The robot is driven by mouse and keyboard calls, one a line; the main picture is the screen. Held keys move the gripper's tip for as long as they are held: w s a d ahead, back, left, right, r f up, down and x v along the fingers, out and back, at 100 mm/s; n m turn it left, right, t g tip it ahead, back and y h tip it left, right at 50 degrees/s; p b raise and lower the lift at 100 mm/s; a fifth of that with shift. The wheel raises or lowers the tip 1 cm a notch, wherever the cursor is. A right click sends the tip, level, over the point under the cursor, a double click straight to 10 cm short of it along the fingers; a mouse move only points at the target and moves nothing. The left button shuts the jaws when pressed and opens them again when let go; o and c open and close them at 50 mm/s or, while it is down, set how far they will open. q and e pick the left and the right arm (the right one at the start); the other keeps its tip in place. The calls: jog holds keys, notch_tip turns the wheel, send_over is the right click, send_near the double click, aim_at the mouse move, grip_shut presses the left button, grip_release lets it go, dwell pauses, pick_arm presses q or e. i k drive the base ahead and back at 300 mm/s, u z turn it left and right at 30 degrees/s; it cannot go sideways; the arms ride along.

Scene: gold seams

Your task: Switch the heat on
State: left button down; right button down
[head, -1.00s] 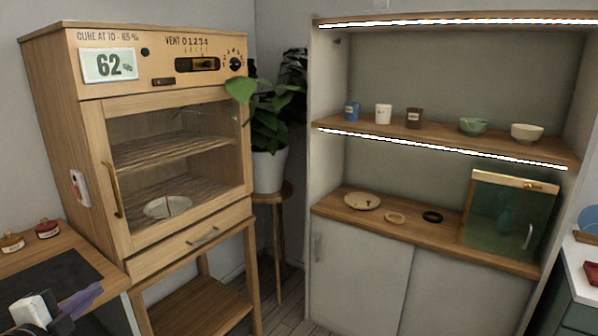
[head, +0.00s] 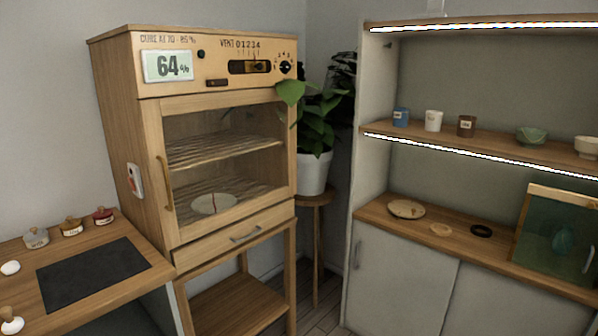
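A wooden curing cabinet (head: 228,148) stands at centre left with its glass door shut. Its front panel has a display (head: 167,65) reading 64 %, a small black knob (head: 201,54), a vent slider (head: 250,67) marked 0 to 4, a dark rocker-like switch (head: 217,82) and a round black dial (head: 285,67) with numbers around it. I cannot tell which control is for heat. A white device (head: 135,181) with a red mark is on the cabinet's left side. A white plate (head: 214,203) with a dark reddish line lies inside. Neither of my grippers is in view.
A wooden worktop (head: 140,262) with a dark mat (head: 93,273) and several small jars (head: 72,227) is at lower left. A potted plant (head: 314,172) stands right of the cabinet. Lit shelves (head: 470,140) with cups and bowls fill the right. Floor shows between cabinet and shelves.

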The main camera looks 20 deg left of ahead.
aim_at(130, 181)
jog(key=u, duration=3.15)
jog(key=i, duration=0.8)
jog(key=z, duration=1.55)
